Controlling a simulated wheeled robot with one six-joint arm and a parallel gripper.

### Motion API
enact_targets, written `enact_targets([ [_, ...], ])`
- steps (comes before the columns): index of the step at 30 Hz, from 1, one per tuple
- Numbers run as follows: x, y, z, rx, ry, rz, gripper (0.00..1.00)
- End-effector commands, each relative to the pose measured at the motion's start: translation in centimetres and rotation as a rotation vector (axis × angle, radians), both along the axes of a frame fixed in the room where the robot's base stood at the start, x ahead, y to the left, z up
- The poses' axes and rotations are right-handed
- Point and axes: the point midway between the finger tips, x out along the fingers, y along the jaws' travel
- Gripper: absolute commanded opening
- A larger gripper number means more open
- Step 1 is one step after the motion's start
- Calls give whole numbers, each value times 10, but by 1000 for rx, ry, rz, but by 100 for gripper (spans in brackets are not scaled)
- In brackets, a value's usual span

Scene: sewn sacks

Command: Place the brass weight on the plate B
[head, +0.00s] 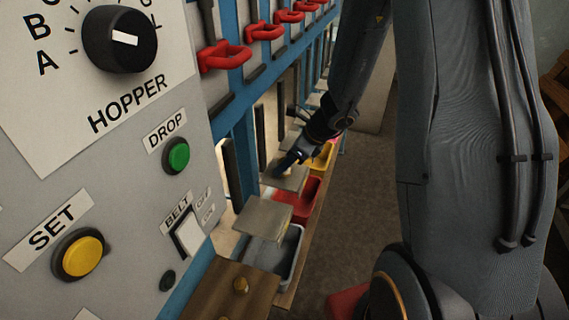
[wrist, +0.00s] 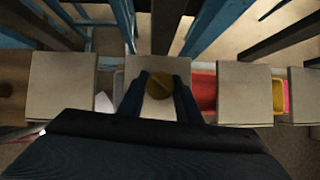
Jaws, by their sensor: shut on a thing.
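The brass weight (wrist: 159,83) is a round, dull gold disc between my fingers in the wrist view. My gripper (wrist: 160,92) is shut on it, over a square grey plate (wrist: 158,62). In the head view my gripper (head: 289,163) reaches down over this plate (head: 291,182), the second one from the wooden board. I cannot tell whether the weight touches the plate. Another plate (wrist: 62,85) lies to the left in the wrist view and another (wrist: 244,92) to the right. No letter shows on any plate, so plate B is not marked out.
A wooden board (head: 230,291) with small brass pieces is at the near end of the row. Grey (head: 288,258), red (head: 306,200) and yellow (head: 323,158) bins sit below the plates. Blue posts, red handles (head: 224,57) and a control panel (head: 120,170) line the left.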

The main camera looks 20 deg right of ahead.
Motion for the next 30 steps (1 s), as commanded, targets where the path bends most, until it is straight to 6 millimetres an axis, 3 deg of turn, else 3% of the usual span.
enact_targets([
  [11,1,0,-3,1,-2,0,0],
  [12,0,0,-4,0,-1,1,33],
  [15,0,0,-3,0,-1,1,50],
  [25,0,0,-2,0,-1,1,50],
  [30,-2,-4,9,0,-5,1,50],
])
